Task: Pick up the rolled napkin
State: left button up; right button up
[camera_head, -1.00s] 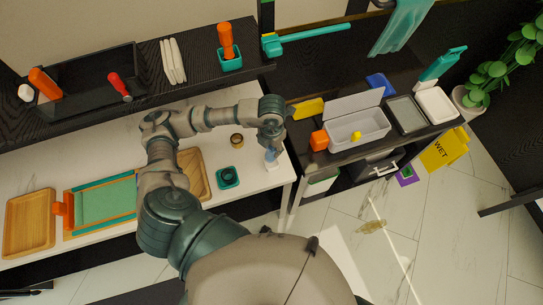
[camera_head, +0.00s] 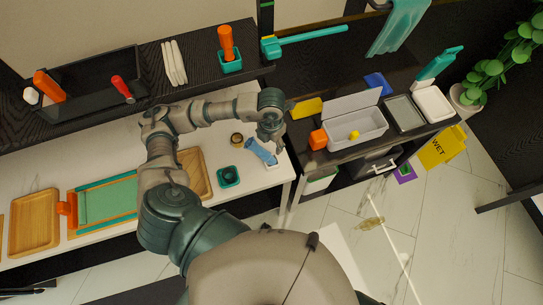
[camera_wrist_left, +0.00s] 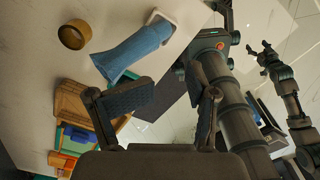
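The rolled napkin (camera_head: 262,152) is a blue roll on the white counter (camera_head: 230,205), near its right end. The wrist view shows the napkin (camera_wrist_left: 133,48) slanting, with one end at the white holder (camera_wrist_left: 160,17). My left gripper (camera_head: 277,141) is just above and right of the napkin. Its two fingers (camera_wrist_left: 167,105) are spread with nothing between them, and the napkin lies beyond them.
A brown ring (camera_head: 237,140) and a teal square holder (camera_head: 228,176) stand left of the napkin. A wooden tray (camera_head: 196,174) is farther left.

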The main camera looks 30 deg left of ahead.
pick_arm(q)
notch_tip(320, 180, up, 12)
dwell(0.6)
jog(key=shift+w+f, duration=0.1)
dwell(0.9)
